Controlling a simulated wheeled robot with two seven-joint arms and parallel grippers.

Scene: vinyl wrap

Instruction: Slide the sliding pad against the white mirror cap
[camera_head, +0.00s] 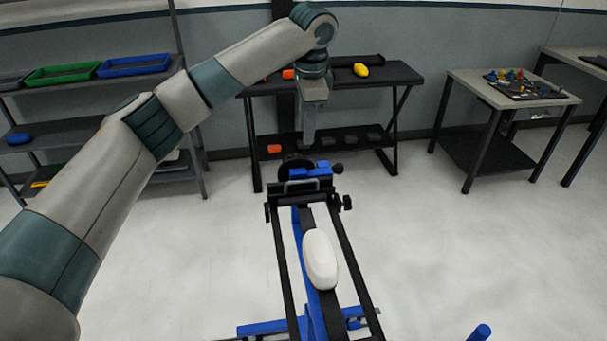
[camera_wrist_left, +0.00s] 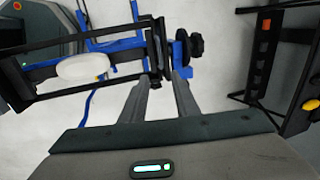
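The white mirror cap (camera_head: 320,258) is a smooth oval lying on the long black and blue stand in the middle of the head view. It also shows in the left wrist view (camera_wrist_left: 83,67), left of my fingers. My left gripper (camera_head: 308,138) points down above the far end of the stand, away from the cap. I cannot pick out the sliding pad for sure. My right gripper is not in view.
The stand's far end has a blue clamp part (camera_head: 313,172) and black knobs close below my left gripper. A black table (camera_head: 385,74) behind holds a yellow item (camera_head: 361,70) and orange items. A shelf with trays stands left, a side table (camera_head: 515,88) right. Floor is clear around the stand.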

